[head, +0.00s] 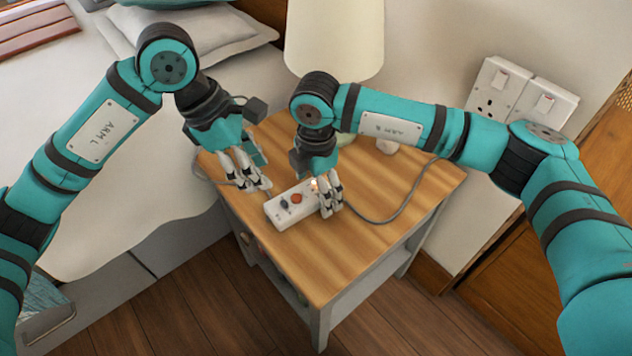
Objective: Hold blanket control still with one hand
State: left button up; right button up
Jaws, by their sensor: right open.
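The blanket control (289,208) is a small white box with a dark knob, a red-orange button and a small lit lamp. It lies on the wooden top of the bedside table (385,245). A grey cord runs across the table top. My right gripper (329,208) is open at the control's right end, its fingers hiding part of that end; I cannot tell whether they touch it. My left gripper (257,187) hangs just beyond the control's left end, above the table's left edge. Its fingers are close together, and I cannot tell whether it is open or shut.
A lamp with a cream shade (334,35) stands at the back of the table, behind my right arm. The bed (125,205) is on the left. Wall sockets (521,95) are at the upper right. The front part of the table top is clear.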

jog(key=shift+c, duration=0.4)
jog(key=c, duration=1.3)
pick_arm(q)
jog(key=shift+c, duration=0.3)
